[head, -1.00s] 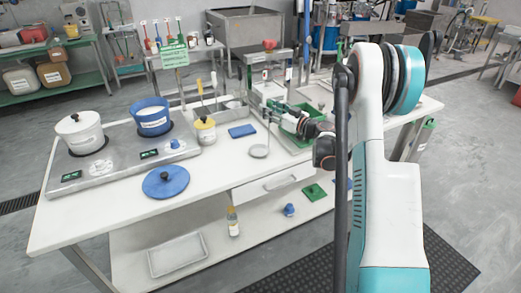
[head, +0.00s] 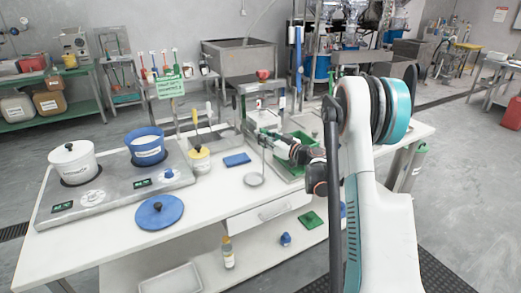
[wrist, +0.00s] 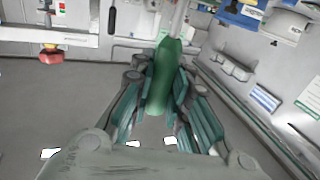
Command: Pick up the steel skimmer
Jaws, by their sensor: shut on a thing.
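The steel skimmer (head: 254,180) has a round pale disc at the low end of a thin upright shaft. In the head view the disc shows over the white table top, to the right of the blue sponge; I cannot tell whether it touches the table. My gripper (head: 264,139) is at the upper end of the shaft, partly hidden by its own links. In the wrist view my gripper (wrist: 163,68) is shut on the skimmer's green handle (wrist: 162,85), one finger on each side, and the steel shaft runs out beyond the handle.
The white table (head: 215,207) holds a blue pot (head: 146,150), a white pot (head: 72,165), a blue lid (head: 160,213), a yellow-white jar (head: 200,163) and a blue sponge (head: 237,160). A green tray (head: 298,163) lies behind my gripper. The table's front right is clear.

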